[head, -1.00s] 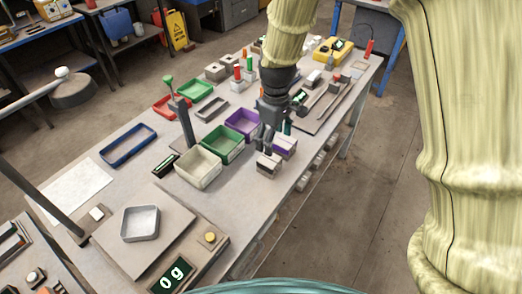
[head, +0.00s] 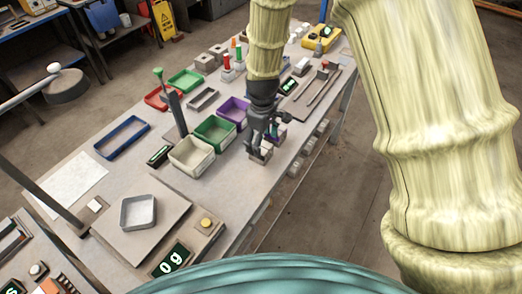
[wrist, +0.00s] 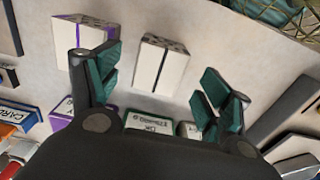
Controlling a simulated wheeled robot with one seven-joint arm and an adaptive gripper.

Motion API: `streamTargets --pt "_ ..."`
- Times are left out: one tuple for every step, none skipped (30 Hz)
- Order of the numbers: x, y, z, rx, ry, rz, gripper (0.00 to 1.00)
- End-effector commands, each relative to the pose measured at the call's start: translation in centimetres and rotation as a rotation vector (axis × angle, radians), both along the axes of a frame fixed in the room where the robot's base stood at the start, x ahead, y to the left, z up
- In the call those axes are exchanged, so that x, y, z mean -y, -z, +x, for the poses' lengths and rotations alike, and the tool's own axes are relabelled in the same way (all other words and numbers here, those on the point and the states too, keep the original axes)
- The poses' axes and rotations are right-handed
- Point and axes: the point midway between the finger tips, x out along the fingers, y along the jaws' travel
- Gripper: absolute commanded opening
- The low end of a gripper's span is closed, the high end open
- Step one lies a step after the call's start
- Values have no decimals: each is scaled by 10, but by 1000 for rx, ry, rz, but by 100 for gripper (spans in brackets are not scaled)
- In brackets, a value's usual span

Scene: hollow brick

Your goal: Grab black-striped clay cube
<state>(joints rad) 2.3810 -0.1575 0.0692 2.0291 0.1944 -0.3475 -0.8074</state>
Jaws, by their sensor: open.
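The black-striped clay cube (wrist: 161,66) is pale with a thin black line down its face and a speckled top with holes. In the wrist view it stands on the table between and beyond my gripper's green fingertips (wrist: 162,88), which are wide apart with nothing between them. A similar cube with a purple stripe (wrist: 84,38) stands to its left, partly behind the left finger. In the head view my gripper (head: 262,136) is low over the cubes at the table's right edge. It hides much of them; a pale cube (head: 259,154) shows beneath it.
Beige (head: 190,158), green (head: 215,131) and purple (head: 233,108) bins stand left of my gripper. A slim grey post (head: 178,112) with a green knob rises behind the beige bin. A scale with a grey tray (head: 138,213) is nearer. Bare table lies in front of the cubes.

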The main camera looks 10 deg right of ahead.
Motion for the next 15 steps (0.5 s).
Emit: streamTargets --pt "-1 4 -1 -3 1 0 79" --pt "-2 6 0 -1 1 0 79" --pt "-2 10 0 -2 0 -1 79" --pt "-3 13 -1 -2 0 -1 79" --pt "-3 15 -1 -2 0 -1 79" --pt "-3 20 0 -1 1 0 79" --pt "-3 23 0 -1 1 0 79" --pt "-3 26 0 -1 2 0 79" --pt "-3 29 0 -1 2 0 79" --pt "-3 30 0 -1 2 0 79" --pt "-3 32 0 -1 2 0 79" --pt "-3 34 0 -1 2 0 79" --pt "-3 35 0 -1 1 0 79" --pt "-3 36 0 0 1 0 79" --pt "-3 37 0 0 1 0 79"
